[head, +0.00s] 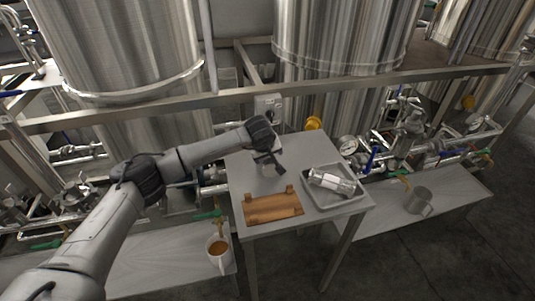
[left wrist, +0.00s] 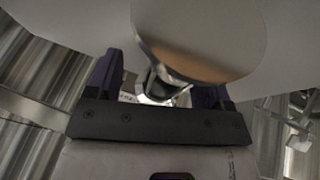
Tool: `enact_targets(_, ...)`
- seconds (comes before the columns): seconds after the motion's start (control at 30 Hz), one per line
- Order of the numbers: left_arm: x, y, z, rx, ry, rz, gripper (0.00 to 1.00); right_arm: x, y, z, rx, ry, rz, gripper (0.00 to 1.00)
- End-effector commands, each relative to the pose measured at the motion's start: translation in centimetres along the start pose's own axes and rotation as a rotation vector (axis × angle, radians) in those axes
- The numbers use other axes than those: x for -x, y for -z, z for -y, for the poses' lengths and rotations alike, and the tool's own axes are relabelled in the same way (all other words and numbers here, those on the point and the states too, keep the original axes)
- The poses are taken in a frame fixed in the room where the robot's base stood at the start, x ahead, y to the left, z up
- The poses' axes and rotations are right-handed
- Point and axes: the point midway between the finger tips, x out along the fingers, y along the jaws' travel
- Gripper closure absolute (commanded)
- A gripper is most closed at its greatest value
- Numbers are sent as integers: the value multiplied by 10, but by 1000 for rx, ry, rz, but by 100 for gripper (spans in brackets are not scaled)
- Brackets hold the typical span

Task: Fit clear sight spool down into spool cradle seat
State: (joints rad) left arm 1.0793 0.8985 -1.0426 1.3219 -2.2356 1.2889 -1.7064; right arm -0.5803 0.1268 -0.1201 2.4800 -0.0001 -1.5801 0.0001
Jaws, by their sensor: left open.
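The clear sight spool (head: 332,181), a clear tube with metal ends, lies on its side in a grey tray (head: 338,205) on the small table. A brown cradle (head: 272,208) with raised tabs at its back corners sits left of the tray; nothing lies in it. My left gripper (head: 272,163) is open above the back of the table, behind the cradle and left of the spool. In the left wrist view its fingers (left wrist: 157,88) stand apart, with a shiny rounded metal surface (left wrist: 200,30) close by. My right gripper is not in view.
A shiny metal object (head: 264,170) stands under my left gripper, partly hidden. A mug of brown liquid (head: 218,250) and a metal cup (head: 418,200) stand on lower benches. Large steel tanks (head: 120,50), a rail and valve piping (head: 410,135) lie behind the table.

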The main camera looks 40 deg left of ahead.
Motion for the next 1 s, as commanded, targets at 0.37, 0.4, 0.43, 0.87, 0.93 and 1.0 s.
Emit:
enact_targets(0.37, 39, 3, -2, -2, -2, -2, 25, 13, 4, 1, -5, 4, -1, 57)
enact_targets(0.4, 47, 4, -2, -1, -2, -2, 25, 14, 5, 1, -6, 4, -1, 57)
enact_targets(0.43, 53, 3, -2, -1, -2, -1, 25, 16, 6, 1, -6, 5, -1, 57)
enact_targets(0.87, 115, 2, -1, 0, -1, 0, 25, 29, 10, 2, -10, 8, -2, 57)
enact_targets(0.93, 119, 2, -1, 0, -1, 0, 25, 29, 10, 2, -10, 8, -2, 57)
enact_targets(1.0, 122, 2, -1, 0, -1, 0, 25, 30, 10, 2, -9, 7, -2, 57)
